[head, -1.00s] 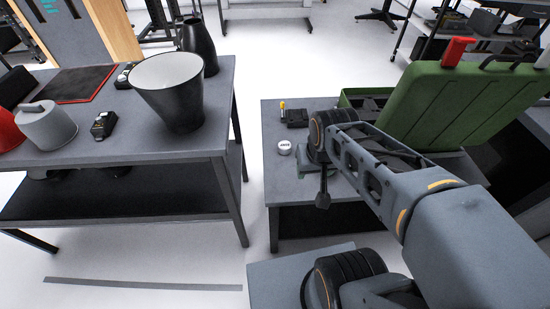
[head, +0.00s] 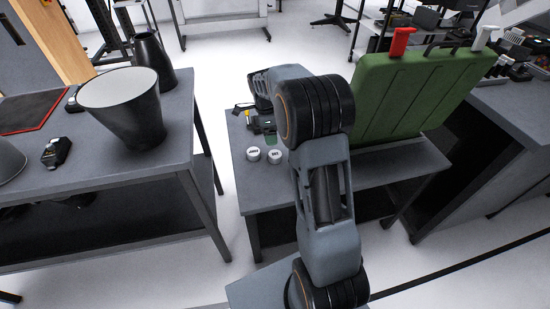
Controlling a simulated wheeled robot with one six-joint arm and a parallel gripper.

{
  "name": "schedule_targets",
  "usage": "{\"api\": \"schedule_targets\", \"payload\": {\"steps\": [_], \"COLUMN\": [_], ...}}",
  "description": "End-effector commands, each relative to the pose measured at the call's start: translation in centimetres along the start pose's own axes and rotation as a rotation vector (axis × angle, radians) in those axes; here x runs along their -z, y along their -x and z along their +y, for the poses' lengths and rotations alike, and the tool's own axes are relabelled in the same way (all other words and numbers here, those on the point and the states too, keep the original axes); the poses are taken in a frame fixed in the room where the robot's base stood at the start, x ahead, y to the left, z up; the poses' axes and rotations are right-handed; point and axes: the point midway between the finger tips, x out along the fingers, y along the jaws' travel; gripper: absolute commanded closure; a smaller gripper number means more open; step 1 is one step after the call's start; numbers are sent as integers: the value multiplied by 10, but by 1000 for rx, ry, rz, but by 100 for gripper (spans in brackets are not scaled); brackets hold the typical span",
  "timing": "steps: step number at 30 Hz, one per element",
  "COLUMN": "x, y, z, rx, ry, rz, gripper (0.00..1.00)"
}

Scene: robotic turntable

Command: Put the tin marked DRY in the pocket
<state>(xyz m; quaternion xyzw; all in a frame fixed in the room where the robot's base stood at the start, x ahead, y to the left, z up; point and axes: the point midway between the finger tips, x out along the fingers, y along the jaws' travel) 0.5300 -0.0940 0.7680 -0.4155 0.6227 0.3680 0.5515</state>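Two small round tins with pale lids stand side by side on the low grey table, a left tin (head: 253,154) and a right tin (head: 274,156). Both lids carry dark lettering, too small for me to read surely, so I cannot tell which says DRY. My arm reaches over the table beyond the tins. My gripper is not clearly visible; it is hidden behind or lost against the arm and the dark items at the back left. I cannot make out a pocket.
A flat green patch (head: 272,141) lies behind the tins. A taller table (head: 165,195) with a black bucket (head: 125,112) stands left, across a gap.

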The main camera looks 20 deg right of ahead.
Motion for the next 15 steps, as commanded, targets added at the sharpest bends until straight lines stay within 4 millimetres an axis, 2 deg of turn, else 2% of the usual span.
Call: {"api": "schedule_targets", "payload": {"steps": [1,7,15], "x": [0,0,0], "y": [-14,-48,-68], "z": [0,0,0], "rx": [-4,-4,-1], "ry": [-5,-5,-3], "rz": [1,1,0], "gripper": [15,15,15]}}
